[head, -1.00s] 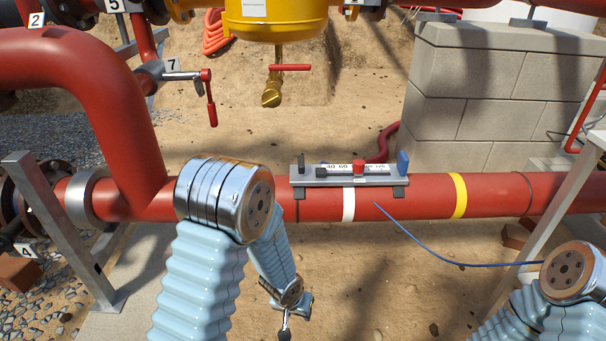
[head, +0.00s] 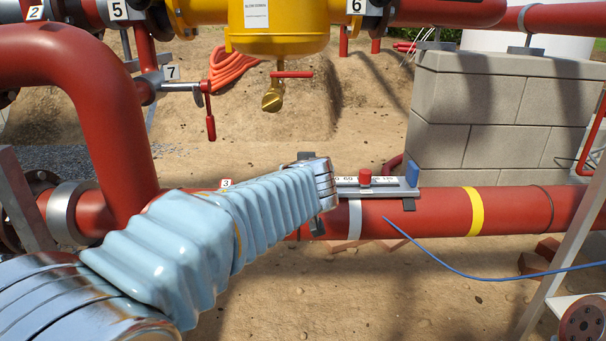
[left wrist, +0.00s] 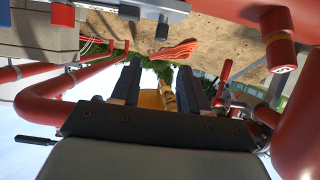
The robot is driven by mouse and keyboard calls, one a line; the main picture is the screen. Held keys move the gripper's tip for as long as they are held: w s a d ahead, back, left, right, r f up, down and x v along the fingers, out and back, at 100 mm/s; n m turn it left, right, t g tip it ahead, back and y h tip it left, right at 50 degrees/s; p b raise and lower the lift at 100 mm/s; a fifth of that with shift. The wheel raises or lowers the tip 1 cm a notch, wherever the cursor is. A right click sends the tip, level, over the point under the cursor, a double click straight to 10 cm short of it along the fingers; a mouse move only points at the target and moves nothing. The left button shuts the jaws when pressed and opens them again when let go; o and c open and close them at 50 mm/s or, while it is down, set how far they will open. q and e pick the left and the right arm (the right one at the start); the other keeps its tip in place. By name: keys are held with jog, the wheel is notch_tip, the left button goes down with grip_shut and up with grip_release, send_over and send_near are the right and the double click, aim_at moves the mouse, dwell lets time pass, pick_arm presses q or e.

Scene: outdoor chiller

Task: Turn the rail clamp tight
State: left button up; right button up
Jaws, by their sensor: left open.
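A grey rail (head: 402,192) with a number scale sits on top of the red pipe (head: 420,212). On it are a red knob (head: 365,177), which I take as the rail clamp, and a blue block (head: 412,174) at the right end. My right gripper is out of view.
A blue cable (head: 450,264) hangs in front of the pipe. A red-handled crank (head: 210,125) and a brass valve (head: 273,97) under a yellow vessel (head: 278,30) are behind. A concrete block wall (head: 500,110) is back right. A grey post (head: 570,260) stands at right.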

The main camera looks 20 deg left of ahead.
pick_arm(q)
jog(key=p+x, duration=0.2)
jog(key=x, duration=0.9)
jog(key=shift+w+a+f, duration=0.1)
jog(key=shift+w+f, duration=0.2)
jog(key=shift+w, duration=0.1)
jog(key=shift+c, duration=0.2)
grip_shut()
